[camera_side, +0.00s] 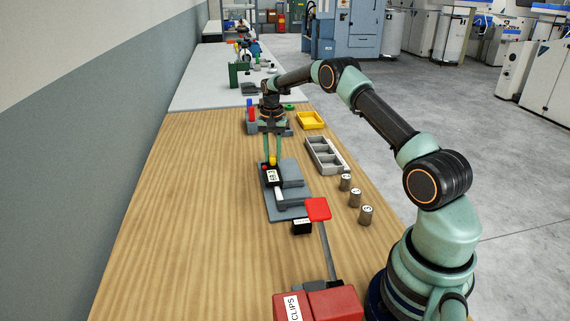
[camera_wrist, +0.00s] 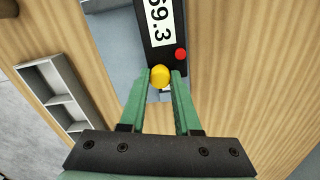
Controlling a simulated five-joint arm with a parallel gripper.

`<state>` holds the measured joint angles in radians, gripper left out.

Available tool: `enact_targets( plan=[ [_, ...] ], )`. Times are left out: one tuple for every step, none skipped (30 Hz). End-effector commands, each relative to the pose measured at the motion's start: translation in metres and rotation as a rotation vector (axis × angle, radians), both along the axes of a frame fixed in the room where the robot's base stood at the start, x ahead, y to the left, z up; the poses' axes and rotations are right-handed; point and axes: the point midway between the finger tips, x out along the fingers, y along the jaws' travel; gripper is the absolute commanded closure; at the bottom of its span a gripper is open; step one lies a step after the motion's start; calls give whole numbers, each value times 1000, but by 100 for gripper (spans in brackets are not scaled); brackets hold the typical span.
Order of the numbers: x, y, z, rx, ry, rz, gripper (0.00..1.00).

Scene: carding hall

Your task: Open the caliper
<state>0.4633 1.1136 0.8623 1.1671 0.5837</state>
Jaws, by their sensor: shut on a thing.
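The caliper has a black slider with a number display (camera_side: 271,177) and stands on a stepped grey block (camera_side: 291,171). In the wrist view the display (camera_wrist: 159,25) reads as 69.3, partly cut off by the top edge, with a red button (camera_wrist: 180,54) beside it. A yellow knob (camera_wrist: 160,76) sits at the slider's near end; it also shows in the side view (camera_side: 272,161). My gripper (camera_wrist: 161,79) has its green fingertips on either side of the yellow knob and is shut on it. The side view shows my gripper (camera_side: 272,158) pointing down from above.
A grey compartment tray (camera_side: 343,168), a yellow tray (camera_side: 311,119) and three metal cylinders (camera_side: 355,198) stand right of the caliper. A red plate (camera_side: 318,209), black box (camera_side: 301,227) and red CLIPS box (camera_side: 335,302) are nearer. The wooden tabletop (camera_side: 190,200) is clear on the left.

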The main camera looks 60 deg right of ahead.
Motion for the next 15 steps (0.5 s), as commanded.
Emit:
enact_targets(
  plan=[
    [2,-1,2,-3,-5,1,100],
    [2,-1,2,-3,-5,1,100],
    [2,-1,2,-2,-6,1,100],
    [2,-1,2,-2,-6,1,100],
    [2,-1,2,-2,-6,1,100],
    [2,-1,2,-3,-6,1,100],
    [2,-1,2,-3,-6,1,100],
    [2,-1,2,-3,-6,1,100],
    [2,-1,2,-3,-6,1,61],
    [2,-1,2,-3,-6,1,50],
    [2,-1,2,-3,-6,1,39],
    [1,-1,1,-3,-5,1,39],
    [1,-1,1,-3,-5,1,39],
    [1,-1,1,-2,-5,1,39],
    [1,-1,1,-2,-5,1,39]
  ],
)
